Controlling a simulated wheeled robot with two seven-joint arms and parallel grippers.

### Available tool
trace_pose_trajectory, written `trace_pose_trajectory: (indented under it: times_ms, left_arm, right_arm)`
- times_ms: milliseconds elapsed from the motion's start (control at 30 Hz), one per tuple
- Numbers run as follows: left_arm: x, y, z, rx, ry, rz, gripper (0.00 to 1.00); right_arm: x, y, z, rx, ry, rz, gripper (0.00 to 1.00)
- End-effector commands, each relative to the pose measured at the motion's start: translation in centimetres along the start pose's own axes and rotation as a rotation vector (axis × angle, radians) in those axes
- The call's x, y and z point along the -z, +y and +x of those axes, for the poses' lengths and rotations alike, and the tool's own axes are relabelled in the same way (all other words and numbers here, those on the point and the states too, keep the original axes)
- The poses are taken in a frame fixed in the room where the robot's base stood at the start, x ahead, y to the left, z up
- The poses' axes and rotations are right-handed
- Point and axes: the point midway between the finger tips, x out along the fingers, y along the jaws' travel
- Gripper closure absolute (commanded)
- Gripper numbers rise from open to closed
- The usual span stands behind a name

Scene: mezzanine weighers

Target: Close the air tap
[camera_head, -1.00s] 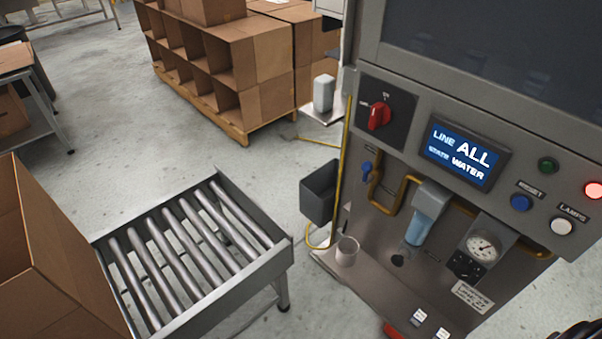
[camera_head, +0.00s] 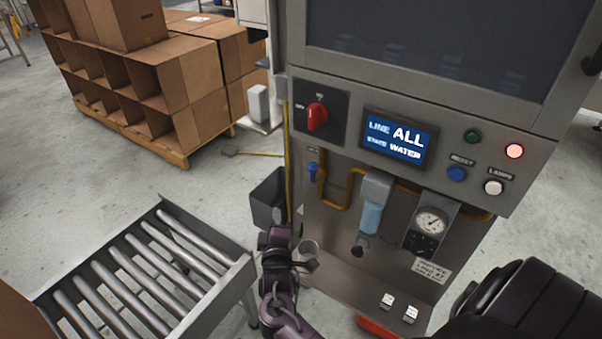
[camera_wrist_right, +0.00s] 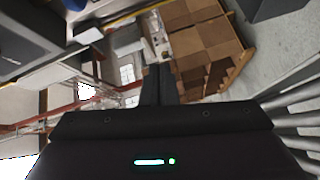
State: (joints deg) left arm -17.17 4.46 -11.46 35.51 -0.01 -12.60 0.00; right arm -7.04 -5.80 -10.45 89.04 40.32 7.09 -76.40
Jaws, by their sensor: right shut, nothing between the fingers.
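A small tap with a blue handle (camera_head: 313,170) sits on the left of the machine's lower panel, below the red rotary switch. I take it for the air tap; its small label is too small to read. The handle looks roughly upright, in line with the short pipe under it. My right gripper (camera_head: 278,217) is shut and empty, below and left of the tap and apart from it in the picture. In the right wrist view its closed fingers (camera_wrist_right: 160,82) point away with nothing between them. My left gripper is not in view.
The panel carries a red rotary switch (camera_head: 317,116), a display (camera_head: 396,138) reading "LINE ALL, STATE WATER", a lit red lamp (camera_head: 514,151), a yellow pipe (camera_head: 336,206), a filter (camera_head: 372,205) and a gauge (camera_head: 431,221). A roller conveyor (camera_head: 150,265) and a grey bin (camera_head: 268,198) stand left.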

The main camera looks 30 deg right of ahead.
Motion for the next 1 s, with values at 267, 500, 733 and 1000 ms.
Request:
trace_pose_trajectory:
  times_ms: [267, 500, 733, 1000]
  left_arm:
    - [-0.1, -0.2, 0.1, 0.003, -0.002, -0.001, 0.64]
    - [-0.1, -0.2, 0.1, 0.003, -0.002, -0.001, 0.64]
    - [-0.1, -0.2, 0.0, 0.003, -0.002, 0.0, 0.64]
    - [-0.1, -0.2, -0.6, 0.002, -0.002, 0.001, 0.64]
  right_arm:
    - [-0.3, 8.2, 0.5, -0.167, -0.096, -0.082, 1.0]
    - [-0.3, 8.5, 0.5, -0.171, -0.099, -0.087, 1.0]
    - [-0.3, 8.6, 1.2, -0.171, -0.098, -0.087, 1.0]
    - [-0.7, 9.6, 5.9, -0.172, -0.099, -0.087, 1.0]
